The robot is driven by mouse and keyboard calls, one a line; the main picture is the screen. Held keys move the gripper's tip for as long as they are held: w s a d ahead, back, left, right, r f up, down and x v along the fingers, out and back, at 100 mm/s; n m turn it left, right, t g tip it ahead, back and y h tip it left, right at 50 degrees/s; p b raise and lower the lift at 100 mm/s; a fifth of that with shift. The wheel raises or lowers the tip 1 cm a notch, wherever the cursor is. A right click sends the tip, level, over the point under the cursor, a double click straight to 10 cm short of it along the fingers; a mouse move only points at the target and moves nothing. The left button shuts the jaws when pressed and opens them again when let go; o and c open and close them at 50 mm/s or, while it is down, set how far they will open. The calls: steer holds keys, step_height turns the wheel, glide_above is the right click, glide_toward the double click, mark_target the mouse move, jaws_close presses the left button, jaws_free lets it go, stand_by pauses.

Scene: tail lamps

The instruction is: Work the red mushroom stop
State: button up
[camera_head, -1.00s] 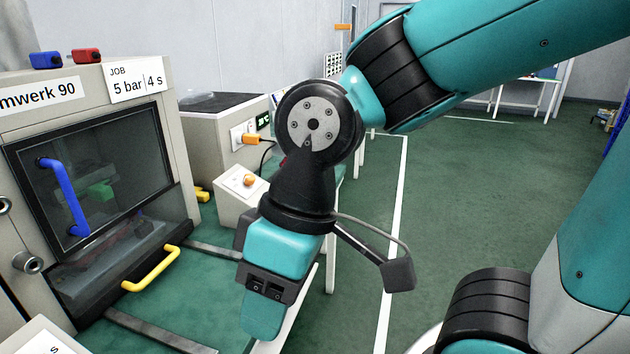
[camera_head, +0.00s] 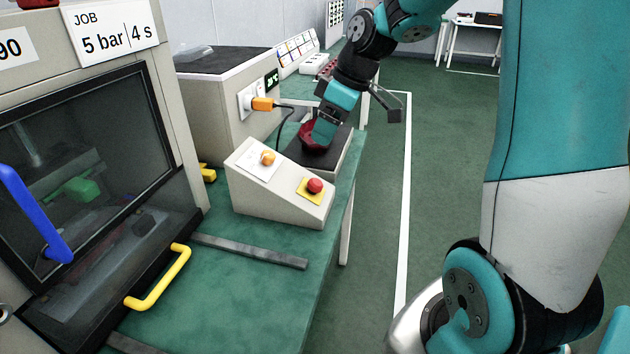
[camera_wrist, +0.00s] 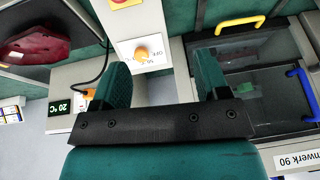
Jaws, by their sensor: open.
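The red mushroom stop (camera_head: 314,186) sits on a yellow plate on the sloped top of a beige control box (camera_head: 272,199), at its right end in the head view. In the wrist view only the yellow plate (camera_wrist: 127,3) and a sliver of red show at the top edge. My gripper (camera_head: 321,136) is beyond the control box in the head view, pointing down and apart from the stop. In the wrist view its two fingers (camera_wrist: 162,65) are spread, with nothing held between them.
An orange knob (camera_head: 267,158) is on the same box. Behind it, a red lamp (camera_head: 309,143) lies on a dark pad, partly hidden by my gripper. A cabinet with a blue handle (camera_head: 35,212) and yellow handle (camera_head: 160,277) stands left. Green floor (camera_head: 455,140) is open at right.

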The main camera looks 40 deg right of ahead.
glide_toward(316, 182)
steer(key=x, duration=0.9)
steer(key=shift+w+f+p, duration=0.1)
steer(key=shift+w+p, duration=0.05)
steer(key=shift+p, duration=0.15)
steer(key=shift+c, duration=0.2)
steer(key=shift+t+h, duration=0.3)
jaws_close()
steer(key=shift+p+v, duration=0.45)
steer(key=shift+v, duration=0.65)
steer(key=shift+o, duration=0.2)
jaws_free()
steer(key=shift+d+f, duration=0.15)
